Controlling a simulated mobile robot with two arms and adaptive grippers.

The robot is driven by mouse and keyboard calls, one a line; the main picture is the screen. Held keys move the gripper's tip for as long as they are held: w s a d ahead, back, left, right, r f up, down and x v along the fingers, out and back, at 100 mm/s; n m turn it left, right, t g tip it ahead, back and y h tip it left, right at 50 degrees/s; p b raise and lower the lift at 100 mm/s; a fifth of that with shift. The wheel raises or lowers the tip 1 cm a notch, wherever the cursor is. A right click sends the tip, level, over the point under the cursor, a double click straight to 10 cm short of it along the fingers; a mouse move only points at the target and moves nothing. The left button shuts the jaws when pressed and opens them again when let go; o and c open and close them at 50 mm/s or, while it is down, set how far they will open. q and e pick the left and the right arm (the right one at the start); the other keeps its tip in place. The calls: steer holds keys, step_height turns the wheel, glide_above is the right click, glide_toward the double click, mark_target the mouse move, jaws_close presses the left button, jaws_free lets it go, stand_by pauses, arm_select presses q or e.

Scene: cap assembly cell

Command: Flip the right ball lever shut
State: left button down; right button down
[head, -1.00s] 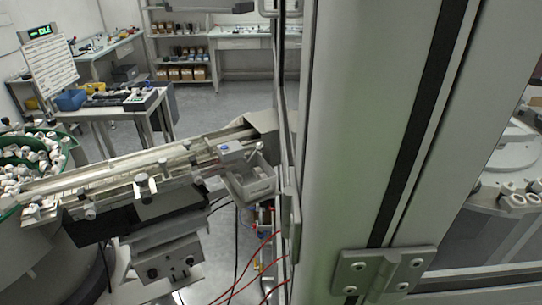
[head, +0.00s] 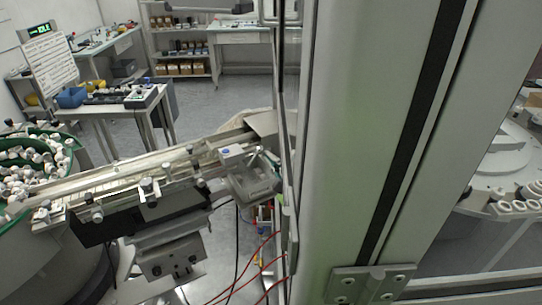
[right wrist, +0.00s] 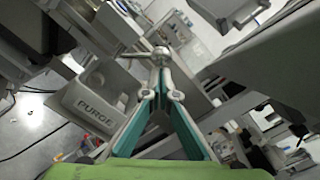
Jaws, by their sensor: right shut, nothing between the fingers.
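In the right wrist view a silver ball (right wrist: 160,53) on a thin rod shows just beyond my right gripper (right wrist: 161,74). I take it to be the ball lever. The gripper's teal-padded fingers meet at their tips, with nothing held between them. The tips are at or very near the ball; I cannot tell whether they touch it. In the head view the lever area (head: 264,156) is small, above the grey bin at the chute's end, and its angle is unclear. My right gripper is not clear there. My left gripper is not in view.
A grey bin marked PURGE (right wrist: 92,106) hangs beside my right gripper. A tall aluminium post (head: 360,120) blocks much of the head view. A feed track (head: 130,178) runs from a green-rimmed bowl (head: 70,150) of white caps. Red hoses (head: 245,278) hang below.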

steer(key=shift+w, duration=0.1)
steer(key=n, duration=0.1)
steer(key=r+n+p, duration=0.1)
steer(key=n, duration=0.1)
steer(key=shift+a+r, duration=0.2)
steer(key=shift+a, duration=0.05)
steer(key=shift+s, duration=0.2)
steer(key=v, duration=1.2)
